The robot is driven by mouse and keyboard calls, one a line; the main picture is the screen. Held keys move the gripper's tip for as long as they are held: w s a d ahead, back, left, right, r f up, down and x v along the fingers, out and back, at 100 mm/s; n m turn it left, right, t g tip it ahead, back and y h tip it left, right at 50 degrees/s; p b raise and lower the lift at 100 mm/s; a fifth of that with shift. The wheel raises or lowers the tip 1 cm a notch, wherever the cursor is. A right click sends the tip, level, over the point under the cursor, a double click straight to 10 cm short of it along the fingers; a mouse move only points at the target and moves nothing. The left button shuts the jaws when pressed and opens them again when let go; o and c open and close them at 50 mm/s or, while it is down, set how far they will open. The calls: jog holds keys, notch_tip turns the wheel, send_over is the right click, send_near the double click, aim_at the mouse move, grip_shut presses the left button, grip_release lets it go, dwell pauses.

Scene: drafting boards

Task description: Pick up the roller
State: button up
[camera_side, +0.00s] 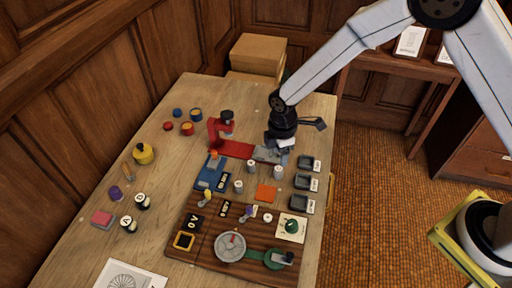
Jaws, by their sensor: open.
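I cannot tell for sure which thing is the roller. A small piece with an orange-brown handle (128,171) lies at the table's left side. My gripper (277,156) is open and points down at the far right part of the table, beside the grey end of a red press-like device (225,148). The dark wrist hides part of that area, and nothing is clearly seen between the fingers.
A yellow pot (143,153) and small coloured jars (187,128) stand left. The table (165,222) has bare wood between them.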

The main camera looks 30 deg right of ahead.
aim_at(279, 168)
jog(key=shift+f, duration=0.15)
jog(key=shift+f, duration=1.15)
jog(key=shift+d+f, duration=0.1)
jog(key=shift+f, duration=2.5)
grip_shut()
